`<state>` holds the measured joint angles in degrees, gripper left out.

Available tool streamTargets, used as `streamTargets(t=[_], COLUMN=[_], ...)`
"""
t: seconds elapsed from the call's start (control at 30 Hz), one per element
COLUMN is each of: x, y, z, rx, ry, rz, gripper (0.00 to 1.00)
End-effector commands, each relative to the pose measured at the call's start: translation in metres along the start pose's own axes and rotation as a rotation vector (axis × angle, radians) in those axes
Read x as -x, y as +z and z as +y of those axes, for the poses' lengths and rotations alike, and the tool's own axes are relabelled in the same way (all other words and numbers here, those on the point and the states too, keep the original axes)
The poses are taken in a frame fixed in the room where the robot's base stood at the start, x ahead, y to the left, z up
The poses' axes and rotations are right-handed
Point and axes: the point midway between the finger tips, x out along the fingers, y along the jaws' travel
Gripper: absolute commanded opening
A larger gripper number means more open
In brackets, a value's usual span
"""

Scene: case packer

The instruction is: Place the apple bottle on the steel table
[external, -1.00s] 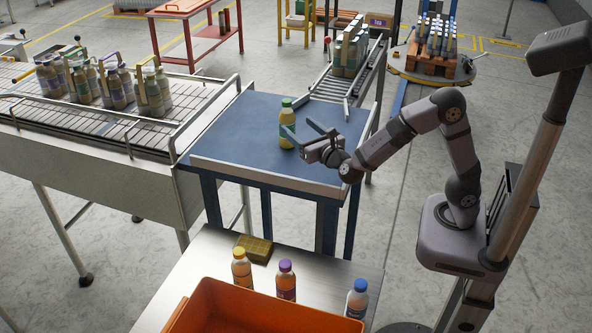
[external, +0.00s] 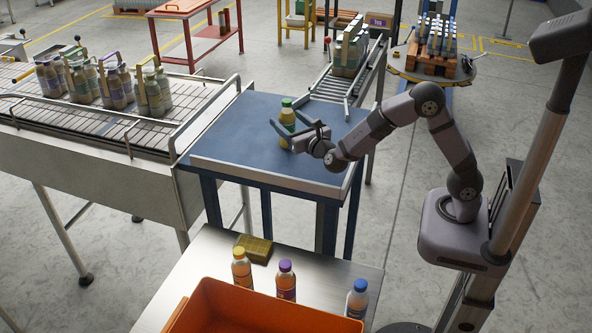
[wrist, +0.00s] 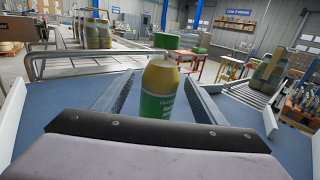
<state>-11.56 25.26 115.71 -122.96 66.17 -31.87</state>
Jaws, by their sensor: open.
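The apple bottle, yellow with a green cap and a green label, stands upright on the blue-topped table (external: 235,150); I see the bottle in the external view (external: 287,117) and in the wrist view (wrist: 160,85). My gripper (external: 296,128) is open and level, with its fingers on either side of the bottle. In the wrist view the bottle is between the fingers; its lower part is hidden by my gripper's body. The steel table (external: 205,262) is in the foreground of the external view.
A conveyor with bottle packs (external: 95,120) is at left. Bare steel shows between the purple-capped and blue-capped bottles.

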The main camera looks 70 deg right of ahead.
Motion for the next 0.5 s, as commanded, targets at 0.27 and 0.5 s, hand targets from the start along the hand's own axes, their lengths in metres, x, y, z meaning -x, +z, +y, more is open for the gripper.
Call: streamTargets(t=[0.27, 0.5], x=[-0.020, -0.045], y=[0.002, 0.000], z=[-0.001, 0.000], rx=[0.002, 0.001], ry=[-0.003, -0.002], rz=[0.001, 0.000], gripper=[0.65, 0.65])
